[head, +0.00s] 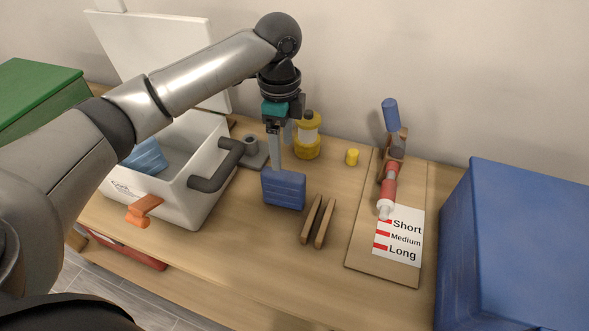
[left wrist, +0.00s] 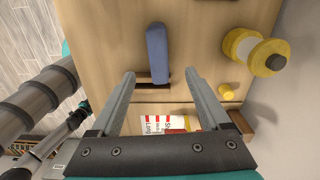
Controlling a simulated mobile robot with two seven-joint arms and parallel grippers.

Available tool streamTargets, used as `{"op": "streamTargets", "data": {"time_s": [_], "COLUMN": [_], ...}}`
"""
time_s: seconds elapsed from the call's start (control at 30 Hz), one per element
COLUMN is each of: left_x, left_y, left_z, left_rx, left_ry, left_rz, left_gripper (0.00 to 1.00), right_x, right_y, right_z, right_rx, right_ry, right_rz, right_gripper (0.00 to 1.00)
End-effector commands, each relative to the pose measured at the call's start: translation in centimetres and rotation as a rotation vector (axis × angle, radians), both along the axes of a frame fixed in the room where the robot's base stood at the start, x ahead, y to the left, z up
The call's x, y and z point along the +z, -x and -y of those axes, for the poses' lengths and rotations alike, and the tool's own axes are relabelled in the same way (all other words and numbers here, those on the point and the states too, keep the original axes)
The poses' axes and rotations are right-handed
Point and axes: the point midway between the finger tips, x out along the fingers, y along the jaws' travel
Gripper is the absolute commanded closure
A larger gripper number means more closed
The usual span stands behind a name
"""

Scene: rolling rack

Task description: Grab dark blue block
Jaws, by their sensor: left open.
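The dark blue block (head: 284,190) stands on the wooden table in the head view. In the left wrist view the dark blue block (left wrist: 157,53) shows narrow, just beyond my fingertips and between their lines. My left gripper (head: 279,158) points down above the block, one finger overlapping its top edge in the head view. In the left wrist view the left gripper (left wrist: 160,74) is open, with nothing between the fingers. I cannot tell whether a finger touches the block.
Two wooden strips (head: 318,222) lie right of the block. A white bin (head: 205,199) with a dark handle is at left. A labelled board (head: 357,248) and large blue box (head: 520,248) are at right.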

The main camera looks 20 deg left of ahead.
Motion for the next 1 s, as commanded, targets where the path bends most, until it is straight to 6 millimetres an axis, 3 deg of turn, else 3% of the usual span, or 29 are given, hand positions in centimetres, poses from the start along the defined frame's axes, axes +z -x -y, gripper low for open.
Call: {"op": "streamTargets", "data": {"time_s": [0.17,0.4,0.6,0.87,1.0], "left_x": [-1.7,-7.0,-9.6,-11.1,-13.2], "left_y": [0.0,0.1,0.0,0.1,0.3], "left_z": [-0.1,-0.1,0.0,0.0,0.1], "left_rx": [0.001,0.002,0.001,0.001,0.001], "left_ry": [-0.002,-0.001,-0.001,-0.001,-0.001], "left_rz": [-0.003,-0.003,0.001,0.0,-0.001], "left_gripper": [0.2,0.2,0.2,0.2,0.2], "right_x": [-0.6,-2.2,-2.8,-3.2,-4.1], "right_y": [1.8,4.2,3.5,2.5,2.5], "right_z": [-0.1,0.1,0.0,0.0,0.0], "right_rx": [-0.001,-0.001,-0.001,-0.001,-0.001], "right_ry": [0.0,0.003,0.003,0.001,0.001], "right_rz": [-0.027,-0.066,-0.056,-0.037,-0.037], "right_gripper": [0.5,0.5,0.5,0.5,0.5]}}
